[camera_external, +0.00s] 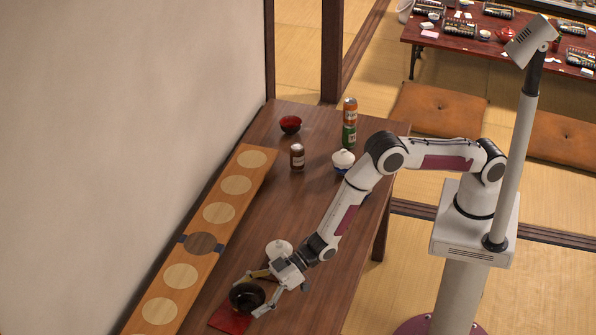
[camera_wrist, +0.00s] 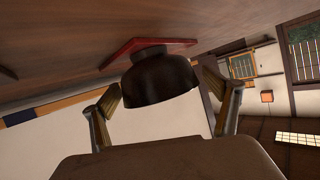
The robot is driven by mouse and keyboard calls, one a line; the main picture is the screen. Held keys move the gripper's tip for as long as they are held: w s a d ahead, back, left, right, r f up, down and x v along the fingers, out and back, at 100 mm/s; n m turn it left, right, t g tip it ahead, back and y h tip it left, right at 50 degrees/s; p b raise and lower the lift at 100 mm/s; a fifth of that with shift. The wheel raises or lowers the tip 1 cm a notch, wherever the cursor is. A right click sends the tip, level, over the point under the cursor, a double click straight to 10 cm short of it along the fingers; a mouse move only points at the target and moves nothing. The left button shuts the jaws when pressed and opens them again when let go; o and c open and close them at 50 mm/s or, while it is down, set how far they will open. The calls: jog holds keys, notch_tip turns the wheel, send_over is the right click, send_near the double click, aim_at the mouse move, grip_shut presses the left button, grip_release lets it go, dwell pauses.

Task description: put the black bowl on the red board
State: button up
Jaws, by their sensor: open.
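The black bowl (camera_external: 247,296) is at the near end of the table, over the red board (camera_external: 229,320). In the wrist view the black bowl (camera_wrist: 159,82) stands with its foot against the red board (camera_wrist: 118,53), and it looks upright on it. My gripper (camera_external: 262,293) is open around the bowl, with one finger on each side. In the wrist view my gripper (camera_wrist: 165,98) shows its two fingers spread wide, apart from the bowl's sides. Part of the board is hidden by the bowl.
A long wooden board with pale round discs (camera_external: 219,212) lies along the wall. A white object (camera_external: 279,248) stands just behind my gripper. Farther back are a red bowl (camera_external: 290,124), a brown jar (camera_external: 297,156), a lidded white-and-blue bowl (camera_external: 343,161) and stacked cans (camera_external: 349,122).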

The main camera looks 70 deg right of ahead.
jog(key=v, duration=1.1)
jog(key=shift+s+d, duration=0.2)
jog(key=shift+d, duration=0.1)
jog(key=shift+r, duration=0.1)
dwell(0.8)
jog(key=w+d+r+m+h, duration=0.3)
jog(key=d+r+h, duration=0.2)
jog(key=d+r, duration=1.35)
jog(key=s+d+r+m+h, duration=0.1)
jog(key=s+d+r, duration=0.25)
jog(key=d, duration=0.35)
jog(key=s+d+r+m+h, duration=0.1)
jog(key=s+d+r+h, duration=0.15)
jog(key=s+d, duration=0.35)
jog(key=s+d+m+g, duration=0.1)
jog(key=s+d, duration=0.3)
jog(key=s, duration=0.3)
jog(key=s+d+r+m+g+h, duration=0.1)
jog(key=s+d, duration=0.4)
jog(key=s, duration=0.3)
jog(key=s+d+r+m+g, duration=0.1)
jog(key=s+d, duration=0.3)
jog(key=s, duration=0.4)
jog(key=shift+s+d+r+g, duration=0.2)
jog(key=shift+s+r+g, duration=0.05)
jog(key=shift+g, duration=0.05)
